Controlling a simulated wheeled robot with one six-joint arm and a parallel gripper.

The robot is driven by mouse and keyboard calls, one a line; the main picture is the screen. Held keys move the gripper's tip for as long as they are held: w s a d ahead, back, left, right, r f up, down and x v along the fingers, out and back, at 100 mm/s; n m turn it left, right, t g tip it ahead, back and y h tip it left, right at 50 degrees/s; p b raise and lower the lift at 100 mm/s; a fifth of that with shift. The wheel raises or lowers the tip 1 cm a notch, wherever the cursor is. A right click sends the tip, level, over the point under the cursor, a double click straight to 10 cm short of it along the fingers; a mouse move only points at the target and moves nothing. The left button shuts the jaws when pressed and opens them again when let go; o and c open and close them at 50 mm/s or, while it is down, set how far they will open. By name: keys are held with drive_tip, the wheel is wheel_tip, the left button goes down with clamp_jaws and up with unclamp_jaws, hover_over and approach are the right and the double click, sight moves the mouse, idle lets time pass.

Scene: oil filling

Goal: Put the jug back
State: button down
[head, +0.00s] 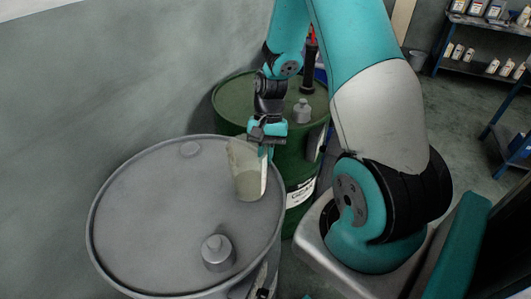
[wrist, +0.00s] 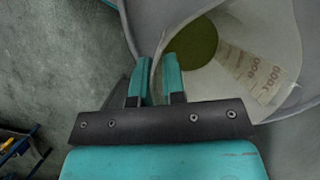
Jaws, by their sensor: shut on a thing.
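A translucent, pale jug (head: 246,171) is over the right part of the grey drum's lid in the head view. My gripper (head: 266,150) is at the jug's right side, shut on it. In the wrist view the two teal fingers of my gripper (wrist: 158,85) pinch the jug's near edge. The jug (wrist: 225,75) is seen from above there, with measuring marks on its wall and a green-yellow patch at its bottom. I cannot tell whether the jug touches the lid.
The grey drum (head: 150,235) has a capped spout (head: 217,252) near its front. A green drum (head: 232,100) stands behind, with a dark pump (head: 308,70) and a small grey cap (head: 302,111) on top. Shelves with bottles (head: 485,62) are at the far right. A wall is at the left.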

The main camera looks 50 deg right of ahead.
drive_tip(key=c, duration=1.6)
unclamp_jaws()
drive_tip(key=shift+f, duration=0.15)
drive_tip(key=shift+c, duration=0.2)
drive_tip(key=o, duration=0.5)
drive_tip(key=shift+c, duration=0.2)
drive_tip(key=a+b+v, duration=0.1)
drive_tip(key=b+v, duration=0.1)
drive_tip(key=v, duration=1)
drive_tip(key=s+a+r+n+t, duration=0.1)
drive_tip(key=a+r+n, duration=0.2)
drive_tip(key=a, duration=0.3)
drive_tip(key=s+a+r+n, duration=0.1)
drive_tip(key=a+r+n, duration=0.25)
drive_tip(key=a, duration=0.35)
drive_tip(key=s+a+r+n+t, duration=0.1)
drive_tip(key=s+a+r+n, duration=0.1)
drive_tip(key=s+a+n, duration=0.8)
drive_tip(key=s+a, duration=0.3)
drive_tip(key=shift+a+r+n+y, duration=0.2)
drive_tip(key=shift+a+n+y, duration=0.05)
drive_tip(key=shift+n+y, duration=0.1)
